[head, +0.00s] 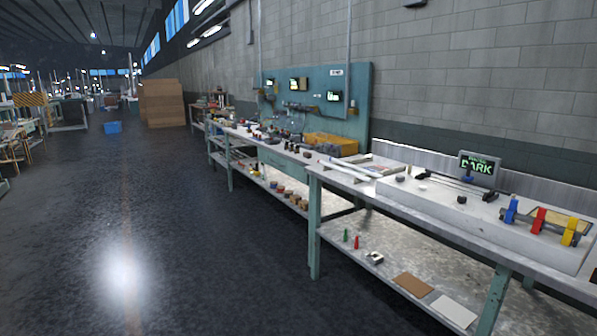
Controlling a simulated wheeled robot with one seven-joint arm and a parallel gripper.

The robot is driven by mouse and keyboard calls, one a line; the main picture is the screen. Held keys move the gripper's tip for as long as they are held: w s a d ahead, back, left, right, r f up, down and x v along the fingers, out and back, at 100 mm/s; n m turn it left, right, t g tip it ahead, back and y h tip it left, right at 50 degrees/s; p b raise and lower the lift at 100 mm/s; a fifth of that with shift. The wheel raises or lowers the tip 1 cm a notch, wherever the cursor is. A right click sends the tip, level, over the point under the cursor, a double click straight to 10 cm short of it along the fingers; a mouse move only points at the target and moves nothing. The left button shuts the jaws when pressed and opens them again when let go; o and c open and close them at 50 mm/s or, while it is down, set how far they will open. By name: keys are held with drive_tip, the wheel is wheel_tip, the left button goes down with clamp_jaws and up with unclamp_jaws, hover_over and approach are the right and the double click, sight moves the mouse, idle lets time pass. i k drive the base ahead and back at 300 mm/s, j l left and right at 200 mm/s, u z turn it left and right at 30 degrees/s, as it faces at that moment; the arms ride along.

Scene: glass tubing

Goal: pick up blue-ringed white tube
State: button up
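Long white tubes (349,171) lie side by side near the left end of the near workbench (440,203), in the head view. They lie flat and slant across the top. At this size I cannot make out a blue ring on any of them, so I cannot tell which one is the blue-ringed white tube. My gripper is not in view.
A dark sign (477,163) and blue, red (538,220) and yellow clamp-like pieces stand on the bench's right part. A lower shelf (400,262) holds small items. A second bench with a yellow bin (330,144) runs behind. The floor (150,230) at left is clear.

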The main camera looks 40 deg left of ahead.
sight(353, 167)
drive_tip(key=i+j+u, duration=0.2)
drive_tip(key=u, duration=0.2)
drive_tip(key=i+u, duration=0.4)
drive_tip(key=i+j+u, duration=0.1)
drive_tip(key=u, duration=0.3)
drive_tip(key=i+l+u, duration=0.1)
drive_tip(key=i, duration=0.4)
drive_tip(key=i+l+u, duration=0.1)
drive_tip(key=i, duration=0.35)
drive_tip(key=i+l, duration=0.25)
drive_tip(key=i, duration=0.25)
drive_tip(key=j+u, duration=0.05)
